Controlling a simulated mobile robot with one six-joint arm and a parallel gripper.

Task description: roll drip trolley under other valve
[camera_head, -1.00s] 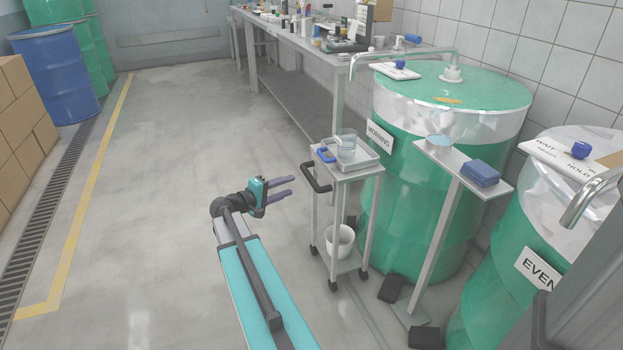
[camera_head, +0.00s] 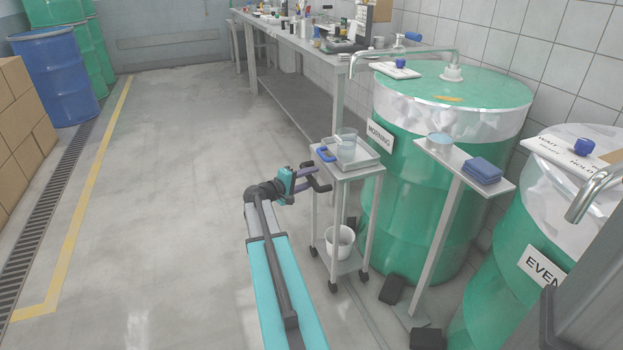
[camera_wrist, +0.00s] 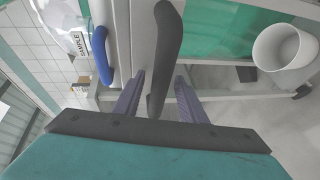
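The drip trolley (camera_head: 345,177) is a narrow grey two-shelf cart on castors, beside the drum labelled MORNING. A clear beaker (camera_head: 346,147) stands on its top, and a white bucket (camera_head: 340,240) sits on its lower shelf. The morning valve spout (camera_head: 352,66) hangs above the beaker. The other valve spout (camera_head: 582,200) belongs to the EVENING drum at right. My gripper (camera_head: 308,173) is at the trolley's left side. In the wrist view, the black push handle (camera_wrist: 167,45) lies between my two open fingers (camera_wrist: 160,78), with visible gaps beside it.
A T-shaped stand (camera_head: 440,225) with a blue folded cloth (camera_head: 482,170) stands right of the trolley, its dark feet on the floor. A long bench (camera_head: 310,48) runs behind. Open floor lies to the left, up to the yellow line (camera_head: 90,190).

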